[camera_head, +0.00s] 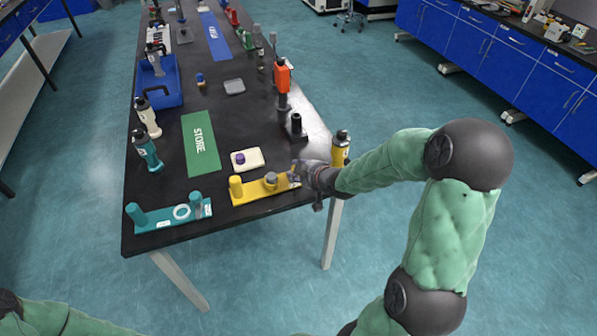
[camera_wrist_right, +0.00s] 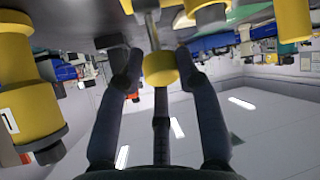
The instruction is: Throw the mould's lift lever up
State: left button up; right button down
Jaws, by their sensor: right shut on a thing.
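The yellow mould fixture (camera_head: 256,193) lies near the table's front edge, with a yellow post at its left and a grey cylinder near its middle. My right gripper (camera_head: 297,177) is at the fixture's right end and hides much of that end. In the right wrist view, a lever with a yellow knob (camera_wrist_right: 160,69) on a metal rod sits between the two dark fingers of the right gripper (camera_wrist_right: 158,75), which are shut on it. Only part of my left arm shows at the bottom left of the head view; its gripper is out of view.
A yellow bottle (camera_head: 340,147) stands close behind my right wrist. A teal fixture (camera_head: 170,214) lies to the left, a white tray (camera_head: 257,164) behind the yellow fixture, and a green STORE mat (camera_head: 200,150) beyond. A black stand (camera_head: 297,127) is farther back.

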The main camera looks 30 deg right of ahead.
jog(key=shift+s+f+b, duration=0.25)
jog(key=shift+f+b, duration=0.05)
dwell(1.4)
dwell(0.3)
jog(key=c, duration=0.9)
grip_release()
jog(key=shift+r, duration=0.1)
jog(key=shift+r, duration=0.1)
jog(key=v, duration=1.1)
jog(key=shift+s, duration=0.45)
